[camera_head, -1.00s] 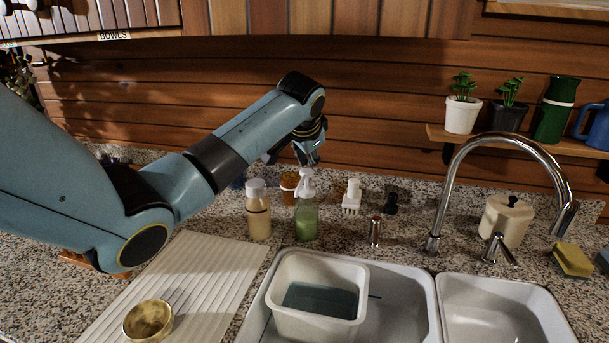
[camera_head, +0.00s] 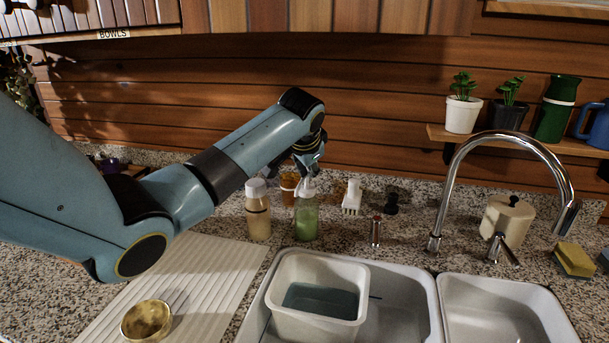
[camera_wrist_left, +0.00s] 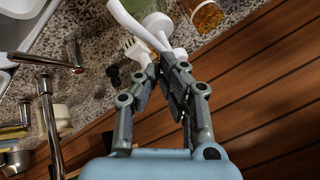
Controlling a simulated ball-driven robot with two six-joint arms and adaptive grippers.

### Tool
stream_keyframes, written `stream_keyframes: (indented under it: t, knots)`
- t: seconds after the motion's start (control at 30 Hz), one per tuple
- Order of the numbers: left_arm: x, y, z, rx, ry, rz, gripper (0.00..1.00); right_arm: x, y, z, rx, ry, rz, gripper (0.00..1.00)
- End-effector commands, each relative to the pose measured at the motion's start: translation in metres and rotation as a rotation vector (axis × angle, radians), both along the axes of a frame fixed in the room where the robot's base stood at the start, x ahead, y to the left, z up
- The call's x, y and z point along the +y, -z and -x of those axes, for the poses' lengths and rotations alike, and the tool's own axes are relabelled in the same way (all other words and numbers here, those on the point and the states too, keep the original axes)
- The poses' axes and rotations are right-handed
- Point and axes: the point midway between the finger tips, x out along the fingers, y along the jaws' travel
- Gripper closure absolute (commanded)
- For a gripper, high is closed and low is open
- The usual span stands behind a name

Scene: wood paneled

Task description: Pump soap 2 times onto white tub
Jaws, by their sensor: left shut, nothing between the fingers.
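The soap bottle (camera_head: 306,222) holds green liquid and has a white pump head. It stands upright on the counter behind the white tub (camera_head: 312,325). The tub sits in the left sink basin with bluish water in it. My left gripper (camera_head: 308,172) is shut and empty, with its fingertips down at the top of the pump head. In the left wrist view, the shut fingertips (camera_wrist_left: 168,58) are at the white pump head (camera_wrist_left: 158,24), which they partly cover. Exact contact is hard to see. My right gripper is not in view.
A beige bottle (camera_head: 258,212) stands just left of the soap, with an amber jar (camera_head: 289,186) behind. A white brush (camera_head: 352,196) and a small red-topped dispenser (camera_head: 375,231) are to the right. The faucet (camera_head: 437,215) arches over the sink. A gold bowl (camera_head: 147,321) sits on the drainboard.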

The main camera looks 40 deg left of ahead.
Motion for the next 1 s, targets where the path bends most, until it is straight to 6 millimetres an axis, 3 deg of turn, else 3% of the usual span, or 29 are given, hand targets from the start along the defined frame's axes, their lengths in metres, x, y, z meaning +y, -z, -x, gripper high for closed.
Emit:
stream_keyframes:
  t: [0.7, 1.0]
  knots:
    - [0.000, 0.023, 0.000, 0.001, 0.000, 0.001, 1.00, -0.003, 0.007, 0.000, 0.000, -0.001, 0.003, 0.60]
    - [0.000, 0.017, 0.000, 0.001, 0.000, 0.001, 1.00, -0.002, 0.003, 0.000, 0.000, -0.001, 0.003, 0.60]
